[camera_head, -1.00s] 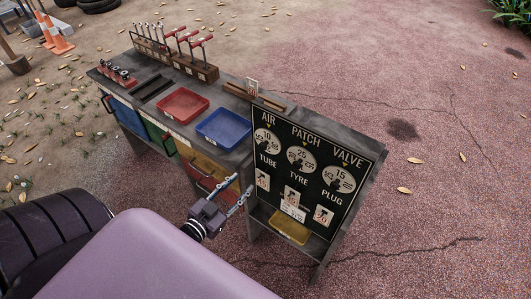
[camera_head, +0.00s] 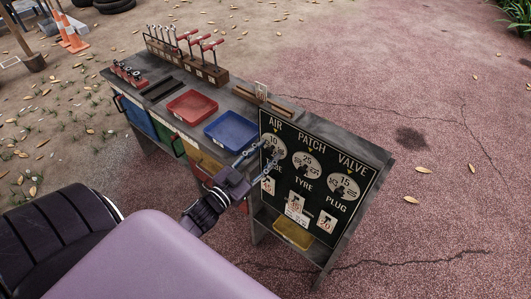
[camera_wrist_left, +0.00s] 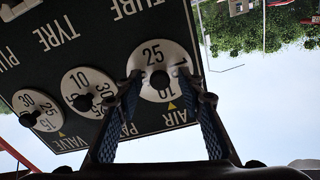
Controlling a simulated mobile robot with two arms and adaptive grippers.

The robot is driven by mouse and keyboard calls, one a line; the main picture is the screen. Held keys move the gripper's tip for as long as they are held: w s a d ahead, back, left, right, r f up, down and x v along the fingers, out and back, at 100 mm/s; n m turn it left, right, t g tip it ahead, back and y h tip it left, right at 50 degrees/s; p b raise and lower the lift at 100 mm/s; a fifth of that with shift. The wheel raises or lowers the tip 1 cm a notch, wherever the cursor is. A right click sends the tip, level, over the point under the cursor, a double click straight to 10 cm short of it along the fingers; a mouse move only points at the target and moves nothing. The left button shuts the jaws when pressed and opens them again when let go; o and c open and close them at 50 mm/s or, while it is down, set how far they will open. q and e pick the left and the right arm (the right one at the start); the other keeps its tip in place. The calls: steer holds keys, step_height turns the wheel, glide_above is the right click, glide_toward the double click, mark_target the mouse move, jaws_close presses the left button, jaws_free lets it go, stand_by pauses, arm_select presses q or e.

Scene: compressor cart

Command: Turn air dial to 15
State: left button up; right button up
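The air dial (camera_head: 272,148) is a round white dial at the upper left of the black panel (camera_head: 325,170), with 10 at its top under the yellow marker. In the left wrist view, which is upside down, the air dial (camera_wrist_left: 160,68) shows 25 clearly and a dark knob at its middle. My left gripper (camera_head: 260,154) is in front of this dial. In the wrist view its fingers (camera_wrist_left: 160,80) are spread, one on each side of the knob. I cannot tell whether they touch it. My right gripper is not in view.
The patch dial (camera_head: 308,166) and valve dial (camera_head: 345,187) sit beside the air dial. Small picture cards hang below them. A red tray (camera_head: 192,107) and a blue tray (camera_head: 231,132) stand on the cart top, left of the panel. A yellow tray (camera_head: 293,234) is below the panel.

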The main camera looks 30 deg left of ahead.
arm_select(q)
steer(key=shift+c, duration=0.6)
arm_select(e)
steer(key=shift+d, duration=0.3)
arm_select(q)
jaws_close()
steer(key=shift+m, duration=0.3)
steer(key=m, duration=1.2)
steer(key=shift+f, duration=0.1)
steer(key=m+b, duration=0.1)
steer(key=m, duration=0.4)
steer(key=shift+b, duration=0.35)
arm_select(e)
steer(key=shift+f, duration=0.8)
arm_select(q)
steer(key=shift+m, duration=0.3)
